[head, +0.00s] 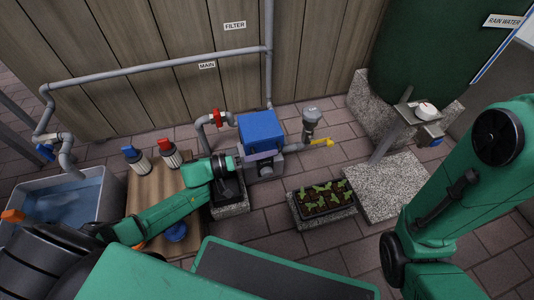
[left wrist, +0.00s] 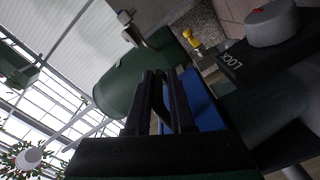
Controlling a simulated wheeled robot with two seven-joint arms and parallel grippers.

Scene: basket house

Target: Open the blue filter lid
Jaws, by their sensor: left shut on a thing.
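The blue filter lid (head: 262,126) is on top of the grey filter housing (head: 266,168), between the pipes. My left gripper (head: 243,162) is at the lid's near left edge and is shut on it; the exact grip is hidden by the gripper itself. In the left wrist view the dark fingers (left wrist: 160,100) are close together, with the blue lid (left wrist: 203,108) right beside them. How far the lid is raised, I cannot tell. My right arm shows at the right, but its gripper does not.
A red valve (head: 217,117) and a yellow lever (head: 322,142) flank the housing. Two filter cartridges (head: 170,154) stand on a wooden board at left, beside a water tub (head: 65,204). A seedling tray (head: 322,200) lies at right. A LOCK plate (left wrist: 236,62) with a knob is close by.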

